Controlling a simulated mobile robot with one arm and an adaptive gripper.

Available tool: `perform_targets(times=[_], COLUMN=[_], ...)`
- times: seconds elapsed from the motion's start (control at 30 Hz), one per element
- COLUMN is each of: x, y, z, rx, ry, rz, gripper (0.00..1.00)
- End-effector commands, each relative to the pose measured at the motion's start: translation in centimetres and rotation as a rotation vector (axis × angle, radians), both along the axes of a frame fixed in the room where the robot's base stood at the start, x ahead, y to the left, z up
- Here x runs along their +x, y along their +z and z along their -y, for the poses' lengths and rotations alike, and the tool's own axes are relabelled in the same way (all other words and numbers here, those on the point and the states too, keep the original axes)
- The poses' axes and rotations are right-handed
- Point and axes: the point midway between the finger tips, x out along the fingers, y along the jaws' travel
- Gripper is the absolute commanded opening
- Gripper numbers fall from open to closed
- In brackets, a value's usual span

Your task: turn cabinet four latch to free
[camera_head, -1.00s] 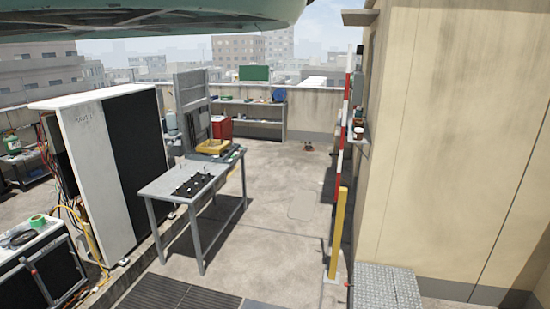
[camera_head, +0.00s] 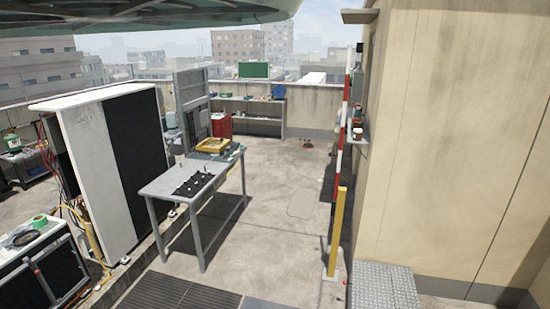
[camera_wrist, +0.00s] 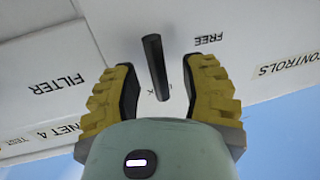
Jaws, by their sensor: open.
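In the wrist view a black bar-shaped latch handle (camera_wrist: 155,65) stands out from a white panel (camera_wrist: 90,60). It tilts slightly, its upper end leaning left. An upside-down FREE label (camera_wrist: 209,39) is to the right of its upper end. Another label near its lower end is mostly hidden. My gripper (camera_wrist: 160,75) is open, with its yellow, black-padded fingers on either side of the handle. A gap shows on each side, and I see no contact. The gripper does not show in the head view.
Upside-down FILTER (camera_wrist: 57,83) and CONTROLS (camera_wrist: 286,65) labels flank the handle. In the head view, a white cabinet (camera_head: 90,180) stands left, a grey table (camera_head: 160,184) with dark items is in the middle, and a yellow post (camera_head: 338,230) is right. Open concrete floor lies beyond the table.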

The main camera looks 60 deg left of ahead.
Motion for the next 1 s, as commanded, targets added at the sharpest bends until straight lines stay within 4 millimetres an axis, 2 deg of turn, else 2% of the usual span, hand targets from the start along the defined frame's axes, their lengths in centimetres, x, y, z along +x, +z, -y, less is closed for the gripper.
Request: perform_targets(times=[0.33, 0.37, 0.8, 1.0], x=[0.1, 0.1, 0.12, 0.14], y=[-0.06, -0.06, -0.06, -0.07], z=[0.12, 0.12, 0.09, 0.06], rx=[0.001, 0.001, 0.001, 0.002], ry=[-0.002, -0.001, -0.001, 0.0], rz=[-0.001, -0.001, -0.001, -0.001], gripper=[0.43, 0.47, 0.01, 0.0])
